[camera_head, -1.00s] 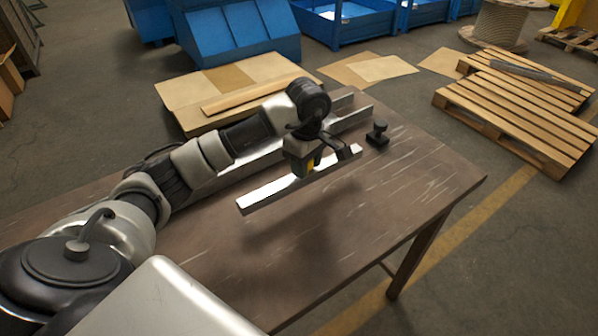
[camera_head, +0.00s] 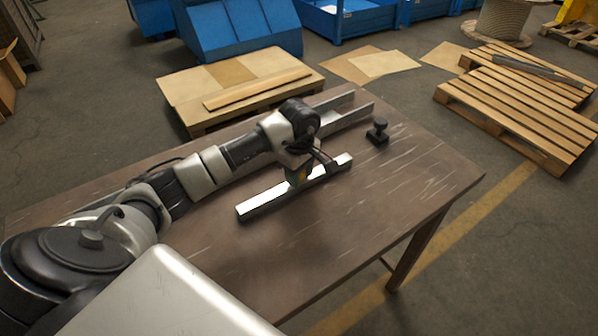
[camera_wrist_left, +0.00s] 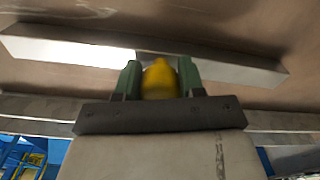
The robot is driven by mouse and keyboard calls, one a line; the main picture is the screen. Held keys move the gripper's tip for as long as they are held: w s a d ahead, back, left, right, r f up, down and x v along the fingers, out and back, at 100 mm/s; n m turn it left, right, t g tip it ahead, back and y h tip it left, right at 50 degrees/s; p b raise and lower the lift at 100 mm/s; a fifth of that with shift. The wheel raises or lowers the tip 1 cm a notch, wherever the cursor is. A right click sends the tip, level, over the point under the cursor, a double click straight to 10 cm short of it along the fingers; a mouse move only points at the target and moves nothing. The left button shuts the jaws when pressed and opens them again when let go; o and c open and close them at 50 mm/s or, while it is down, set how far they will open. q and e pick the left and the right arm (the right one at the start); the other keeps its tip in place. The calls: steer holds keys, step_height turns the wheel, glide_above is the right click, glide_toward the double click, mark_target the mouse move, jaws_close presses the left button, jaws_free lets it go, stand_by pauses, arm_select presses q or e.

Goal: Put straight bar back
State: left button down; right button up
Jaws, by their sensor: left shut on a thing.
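The straight bar (camera_head: 262,204) is a long silvery metal bar, lying roughly level across the middle of the table in the head view. My left gripper (camera_head: 298,178) is shut on it near its middle, from above. The bar is very low over the tabletop; I cannot tell whether it touches. In the left wrist view the bar (camera_wrist_left: 70,48) runs across behind the green fingers of my left gripper (camera_wrist_left: 160,78). A yellow piece (camera_wrist_left: 159,82) is between these fingers. My right gripper is not in view.
The wooden table (camera_head: 410,175) has a metal rail (camera_head: 345,115) along its far side, partly hidden by my left arm. A small black knobbed piece (camera_head: 377,132) stands near the rail's right end. The table's front and right areas are clear.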

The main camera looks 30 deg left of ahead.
arm_select(q)
steer(key=c, duration=0.7)
jaws_free()
steer(key=shift+r, duration=0.25)
step_height(320, 180, up, 11)
steer(key=shift+f+b, duration=0.2)
steer(key=shift+b, duration=1)
steer(key=shift+r, duration=0.55)
